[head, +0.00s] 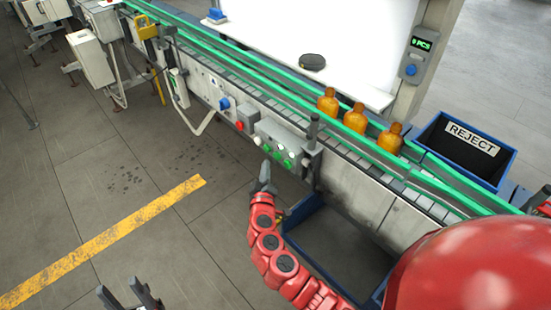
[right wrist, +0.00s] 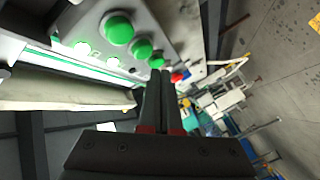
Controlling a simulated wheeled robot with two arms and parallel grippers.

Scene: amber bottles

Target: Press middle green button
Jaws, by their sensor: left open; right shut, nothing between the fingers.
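A grey control box (head: 280,138) on the side of the conveyor carries a row of green buttons. In the right wrist view three green buttons show: a large near one (right wrist: 119,29), the middle one (right wrist: 141,48) and a far one (right wrist: 156,62). My right gripper (head: 265,172) is shut and empty, just in front of the box. In the right wrist view its fingertips (right wrist: 159,76) overlap the area just below the far button, beside the middle one. I cannot tell whether they touch anything. My left gripper (head: 126,294) is open and empty, low over the floor, far from the box.
Several amber bottles (head: 354,118) stand on the green-railed conveyor. A red button (head: 240,125) and a blue button (head: 224,103) are left of the box. A dark post stands at its right end. A blue-rimmed bin (head: 301,210) is below; a REJECT bin (head: 436,133) is at right.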

